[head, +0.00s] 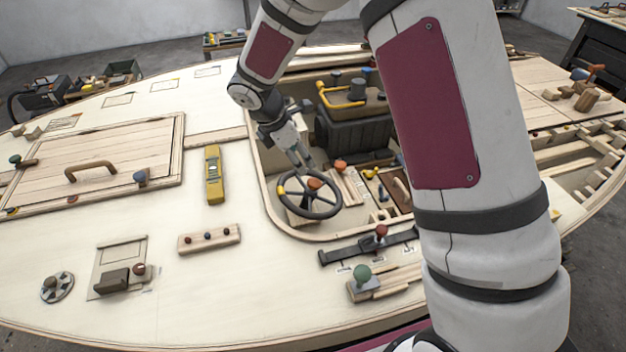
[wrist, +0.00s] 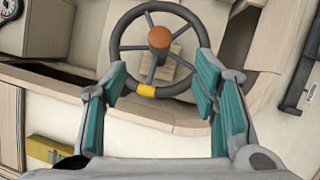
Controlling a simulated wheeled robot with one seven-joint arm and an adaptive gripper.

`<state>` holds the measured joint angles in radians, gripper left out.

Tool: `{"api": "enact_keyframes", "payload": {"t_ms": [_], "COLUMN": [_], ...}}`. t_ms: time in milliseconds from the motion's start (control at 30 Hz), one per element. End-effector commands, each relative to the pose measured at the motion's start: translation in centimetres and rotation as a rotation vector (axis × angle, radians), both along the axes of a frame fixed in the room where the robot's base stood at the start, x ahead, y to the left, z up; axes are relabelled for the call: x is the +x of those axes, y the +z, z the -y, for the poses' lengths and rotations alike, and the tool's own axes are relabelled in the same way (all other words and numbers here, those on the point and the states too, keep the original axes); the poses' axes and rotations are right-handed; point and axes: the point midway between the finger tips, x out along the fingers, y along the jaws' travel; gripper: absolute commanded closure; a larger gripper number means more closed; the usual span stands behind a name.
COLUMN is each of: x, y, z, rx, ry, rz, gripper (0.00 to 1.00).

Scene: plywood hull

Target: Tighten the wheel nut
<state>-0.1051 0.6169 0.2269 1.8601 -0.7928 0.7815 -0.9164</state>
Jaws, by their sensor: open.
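The dark steering wheel (head: 312,214) stands in the open cockpit recess; it also fills the top of the wrist view (wrist: 173,88). At its centre is an orange, rounded nut-like piece (head: 314,184), which shows in the wrist view too (wrist: 159,37). A yellow band (wrist: 146,91) marks the rim on the side nearest my gripper. My gripper (head: 302,162) is open and empty, close to the wheel in the head view. In the wrist view its teal finger pads (wrist: 162,66) stand apart, with the near rim and yellow band showing between them. I cannot tell whether they touch the wheel.
A dark engine-like block (head: 353,133) with a yellow handle stands behind the wheel. A yellow level-like tool (head: 214,176) lies left of the recess. A slider with a red knob (head: 381,231) and a green-knobbed lever (head: 362,274) sit in front. My arm hides part of the right side.

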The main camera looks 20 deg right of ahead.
Motion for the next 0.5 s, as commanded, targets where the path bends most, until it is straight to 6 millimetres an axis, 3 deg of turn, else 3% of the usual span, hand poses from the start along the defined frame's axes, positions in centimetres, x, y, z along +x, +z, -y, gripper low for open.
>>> {"api": "enact_keyframes", "payload": {"t_ms": [500], "x": [1.4], "y": [-8.4], "z": [3.2], "rx": [-0.001], "ry": [-0.002], "rz": [-0.003], "gripper": [0.46]}}
